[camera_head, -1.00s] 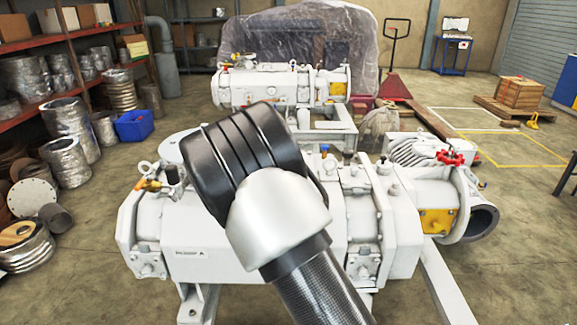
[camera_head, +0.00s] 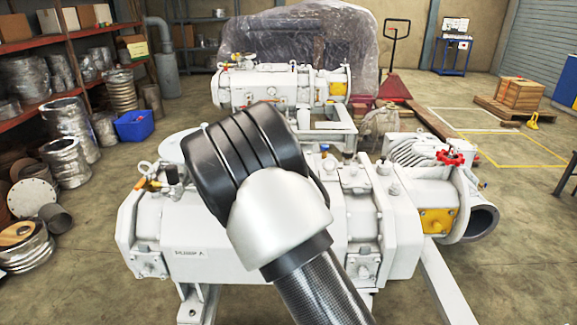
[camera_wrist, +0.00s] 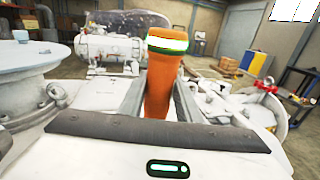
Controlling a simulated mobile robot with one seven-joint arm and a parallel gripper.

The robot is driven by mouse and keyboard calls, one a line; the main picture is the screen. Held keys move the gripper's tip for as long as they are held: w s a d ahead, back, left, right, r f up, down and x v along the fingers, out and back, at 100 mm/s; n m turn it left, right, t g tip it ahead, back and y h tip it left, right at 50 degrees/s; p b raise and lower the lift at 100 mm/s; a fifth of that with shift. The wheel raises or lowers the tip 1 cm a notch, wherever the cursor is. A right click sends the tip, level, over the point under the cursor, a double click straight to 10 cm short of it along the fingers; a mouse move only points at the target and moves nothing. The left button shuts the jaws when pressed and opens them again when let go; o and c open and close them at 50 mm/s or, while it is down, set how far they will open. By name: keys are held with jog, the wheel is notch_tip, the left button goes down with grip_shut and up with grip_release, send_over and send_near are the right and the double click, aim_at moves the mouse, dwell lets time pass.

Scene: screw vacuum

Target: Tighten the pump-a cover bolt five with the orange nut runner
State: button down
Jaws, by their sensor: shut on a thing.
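Pump A (camera_head: 220,240) is the large white machine in front of me, with a label reading pump A on its front side. In the head view my own black and silver arm covers its middle top, and my gripper and the cover bolts there are hidden. In the wrist view my gripper (camera_wrist: 158,100) has its two fingers closed around the orange nut runner (camera_wrist: 160,80), which stands roughly upright with a white and green band near its top. The tool's lower end is hidden behind the gripper body. I cannot make out bolt five or whether the tool touches it.
A second white pump (camera_head: 280,88) stands behind. A red valve handle (camera_head: 450,158) and a dark pipe flange (camera_head: 482,220) stick out on the right. Shelves (camera_head: 75,65) with metal parts line the left. A blue bin (camera_head: 134,125) sits on the floor there.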

jog(key=shift+f, duration=0.3)
dwell(0.4)
jog(key=shift+r, duration=0.15)
jog(key=shift+r+p, duration=1.4)
jog(key=shift+r, duration=1.1)
